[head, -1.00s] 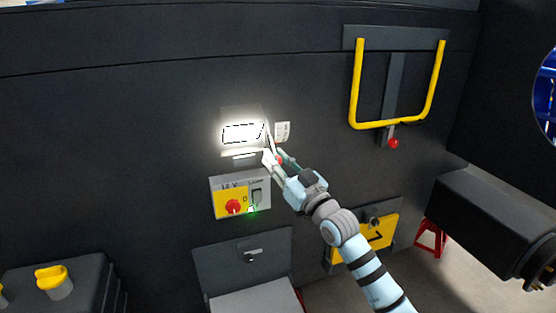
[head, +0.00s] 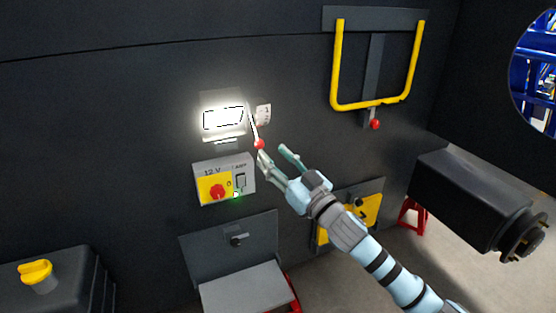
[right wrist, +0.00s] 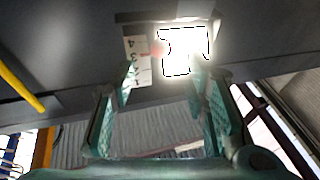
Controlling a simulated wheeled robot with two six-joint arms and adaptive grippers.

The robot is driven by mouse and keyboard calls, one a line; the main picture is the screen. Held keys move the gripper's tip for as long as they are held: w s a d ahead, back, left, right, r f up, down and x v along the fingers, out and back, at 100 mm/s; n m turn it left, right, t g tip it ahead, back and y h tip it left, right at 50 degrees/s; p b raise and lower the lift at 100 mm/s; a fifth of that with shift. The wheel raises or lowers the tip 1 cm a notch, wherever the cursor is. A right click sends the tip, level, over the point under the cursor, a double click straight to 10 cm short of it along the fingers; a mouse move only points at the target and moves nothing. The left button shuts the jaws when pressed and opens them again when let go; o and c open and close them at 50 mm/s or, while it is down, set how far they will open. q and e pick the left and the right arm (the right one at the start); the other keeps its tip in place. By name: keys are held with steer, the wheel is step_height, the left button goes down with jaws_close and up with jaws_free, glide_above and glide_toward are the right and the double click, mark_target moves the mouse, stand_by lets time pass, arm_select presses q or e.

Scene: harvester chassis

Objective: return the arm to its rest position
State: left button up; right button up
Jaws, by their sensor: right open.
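My right gripper (head: 278,160) is open and empty in front of the dark chassis wall, just below and right of a small lever with a red knob (head: 259,144). In the right wrist view its two green-padded fingers (right wrist: 165,105) stand wide apart with nothing between them. Beyond them are the lit lamp (right wrist: 185,48) and a numbered white label (right wrist: 137,60). In the head view the glowing lamp (head: 222,118) is up and left of the gripper. My left gripper is not in view.
A 12 V switch panel (head: 243,166) with a red rotary knob (head: 218,191) is left of the gripper. A yellow U-shaped handle (head: 338,70) is up right. A dark beam (head: 465,195) juts out at right. A grey step (head: 245,287) is below.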

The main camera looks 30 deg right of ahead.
steer(key=shift+s+f, duration=0.1)
steer(key=shift+s, duration=0.35)
